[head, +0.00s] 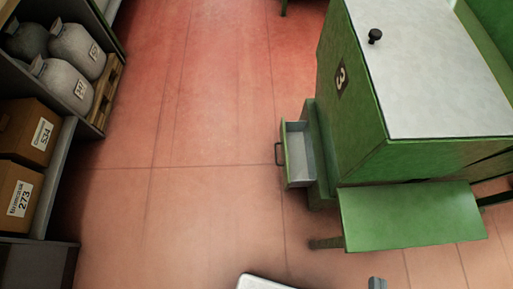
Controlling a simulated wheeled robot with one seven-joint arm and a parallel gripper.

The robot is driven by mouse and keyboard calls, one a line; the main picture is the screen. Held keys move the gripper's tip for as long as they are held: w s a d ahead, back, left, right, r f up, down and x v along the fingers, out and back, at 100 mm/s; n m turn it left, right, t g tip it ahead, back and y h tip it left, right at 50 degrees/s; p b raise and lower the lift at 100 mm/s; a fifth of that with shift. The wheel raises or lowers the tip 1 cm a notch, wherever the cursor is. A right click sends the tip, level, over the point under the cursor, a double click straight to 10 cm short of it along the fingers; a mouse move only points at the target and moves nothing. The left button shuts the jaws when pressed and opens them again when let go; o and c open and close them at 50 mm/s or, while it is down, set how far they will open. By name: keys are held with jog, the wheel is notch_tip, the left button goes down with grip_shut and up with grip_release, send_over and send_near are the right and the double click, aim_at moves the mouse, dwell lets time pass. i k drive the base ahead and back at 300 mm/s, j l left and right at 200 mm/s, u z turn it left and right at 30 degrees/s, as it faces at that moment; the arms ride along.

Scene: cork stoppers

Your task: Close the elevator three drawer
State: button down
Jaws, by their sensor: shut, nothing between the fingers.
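A green cabinet (352,130) with a dark plate marked "3" on its side stands at the right in the head view. A small drawer (297,158) sticks out to the left from its low base. The drawer is open, its grey inside shows and looks empty. A dark handle (279,154) is on its green front. My gripper cannot be made out; only small white and grey parts show at the bottom edge.
A green sloped panel (410,217) juts out at the cabinet's front. Shelves at the left hold grey sacks (75,50) and cardboard boxes (25,135). The reddish tiled floor (190,150) between shelves and drawer is clear.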

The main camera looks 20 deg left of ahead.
aim_at(293, 156)
jog(key=j+u, duration=0.1)
jog(key=j, duration=0.65)
jog(key=i+j+u, duration=0.3)
jog(key=i+u, duration=0.15)
